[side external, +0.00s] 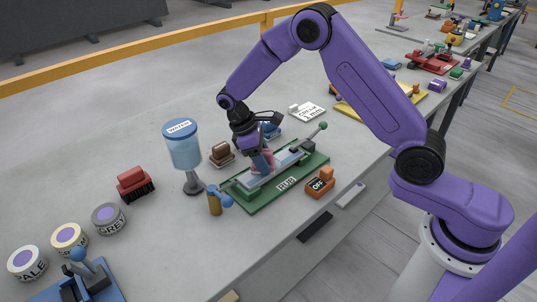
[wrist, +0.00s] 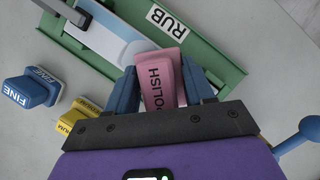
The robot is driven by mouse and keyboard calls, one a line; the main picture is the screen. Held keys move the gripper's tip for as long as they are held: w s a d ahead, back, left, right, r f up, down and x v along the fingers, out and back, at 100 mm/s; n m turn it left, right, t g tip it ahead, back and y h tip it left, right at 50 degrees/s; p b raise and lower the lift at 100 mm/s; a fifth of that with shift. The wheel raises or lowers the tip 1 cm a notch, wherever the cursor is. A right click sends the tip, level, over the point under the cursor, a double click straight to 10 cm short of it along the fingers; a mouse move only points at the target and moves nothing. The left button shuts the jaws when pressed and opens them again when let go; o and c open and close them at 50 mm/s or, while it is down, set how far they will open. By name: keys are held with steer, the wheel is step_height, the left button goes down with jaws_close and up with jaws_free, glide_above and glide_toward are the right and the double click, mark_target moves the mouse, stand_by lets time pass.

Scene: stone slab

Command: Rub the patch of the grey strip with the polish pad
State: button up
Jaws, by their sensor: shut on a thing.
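My gripper (wrist: 164,88) is shut on the pink polish pad (wrist: 161,66), its blue fingers on either side of the block. The pad's lettering faces the wrist camera. In the side view the pad (side external: 264,163) is at the grey strip (side external: 282,161), left of the strip's middle. The strip lies in a green holder (side external: 247,203) marked RUB. In the wrist view the strip (wrist: 100,22) runs past the far end of the pad, with a paler area near the pad. I cannot tell whether the pad touches the strip. The pad hides part of it.
An orange OFF block (side external: 320,184) stands right of the holder. A water tank (side external: 184,151) and a tap stand to its left. A brown block (side external: 221,154) is behind. Blue FINE (wrist: 28,90) and yellow (wrist: 78,117) blocks show in the wrist view. A red brush (side external: 134,180) is farther left.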

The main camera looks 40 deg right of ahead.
mark_target(287, 159)
steer(key=shift+d+f, duration=0.15)
steer(key=shift+d, duration=1.65)
steer(key=shift+d+f, duration=0.15)
steer(key=shift+d, duration=1.6)
steer(key=shift+s+a+f, duration=0.1)
steer(key=shift+a+f, duration=0.05)
steer(key=shift+a, duration=0.9)
steer(key=shift+a+f, duration=0.1)
steer(key=shift+a, duration=0.95)
steer(key=shift+c, duration=0.3)
steer(key=shift+a, duration=1.75)
steer(key=shift+d+r, duration=0.15)
steer(key=shift+d, duration=0.9)
steer(key=shift+d+r, duration=0.1)
steer(key=shift+d, duration=0.95)
steer(key=shift+d+f, duration=0.1)
steer(key=shift+d, duration=1.6)
steer(key=shift+a, duration=1.85)
steer(key=shift+a+f, duration=0.1)
steer(key=shift+a, duration=1.75)
steer(key=shift+d+r, duration=0.15)
steer(key=shift+r, duration=2.9)
